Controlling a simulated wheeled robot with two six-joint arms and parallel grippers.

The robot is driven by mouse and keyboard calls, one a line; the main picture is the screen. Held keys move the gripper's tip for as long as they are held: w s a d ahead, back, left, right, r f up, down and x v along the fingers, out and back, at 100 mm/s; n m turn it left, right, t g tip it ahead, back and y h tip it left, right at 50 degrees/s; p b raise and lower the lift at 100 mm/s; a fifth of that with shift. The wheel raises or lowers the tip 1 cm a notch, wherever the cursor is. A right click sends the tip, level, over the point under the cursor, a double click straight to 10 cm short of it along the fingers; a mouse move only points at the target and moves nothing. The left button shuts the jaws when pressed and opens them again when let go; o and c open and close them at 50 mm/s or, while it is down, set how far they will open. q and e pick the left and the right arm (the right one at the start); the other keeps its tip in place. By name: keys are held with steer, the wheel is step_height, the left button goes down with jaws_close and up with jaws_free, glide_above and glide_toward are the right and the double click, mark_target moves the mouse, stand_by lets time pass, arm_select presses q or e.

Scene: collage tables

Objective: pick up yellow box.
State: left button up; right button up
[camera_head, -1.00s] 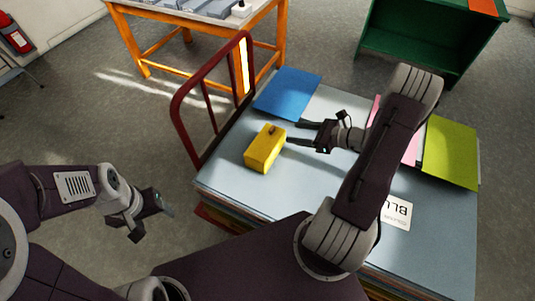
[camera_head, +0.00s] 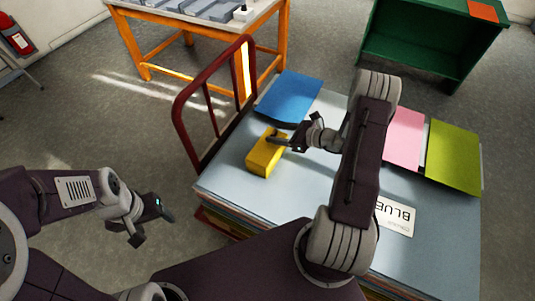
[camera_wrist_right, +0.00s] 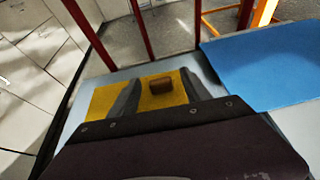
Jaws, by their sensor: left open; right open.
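The yellow box (camera_head: 262,158) lies on the light blue top of the cart (camera_head: 300,196), near its left edge. It also shows in the right wrist view (camera_wrist_right: 104,97), with a small brown part (camera_wrist_right: 160,86) on its top. My right gripper (camera_head: 274,135) is open at the box, its fingers reaching over the box's upper right part. In the right wrist view my right gripper's two fingers (camera_wrist_right: 158,92) stand apart over the box with the brown part between them. Contact cannot be told. My left gripper (camera_head: 153,222) is open and empty, off the cart's left side.
A blue sheet (camera_head: 289,97) lies behind the box. Pink (camera_head: 405,138) and green sheets (camera_head: 454,157) and a white label card (camera_head: 396,216) lie to the right. A red rail (camera_head: 182,110) rises at the cart's left end. An orange table (camera_head: 134,48) and green shelf (camera_head: 420,54) stand behind.

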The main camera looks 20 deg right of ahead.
jaws_close()
steer(key=shift+r, duration=0.2)
steer(key=shift+r, duration=0.35)
steer(key=r, duration=0.2)
steer(key=w+r+p, duration=0.1)
steer(key=r, duration=0.1)
steer(key=shift+d, duration=0.1)
steer(key=w+d+r, duration=0.2)
steer(key=w+r, duration=0.4)
steer(key=w, duration=0.4)
steer(key=shift+w+p, duration=0.15)
steer(key=shift+p, duration=0.15)
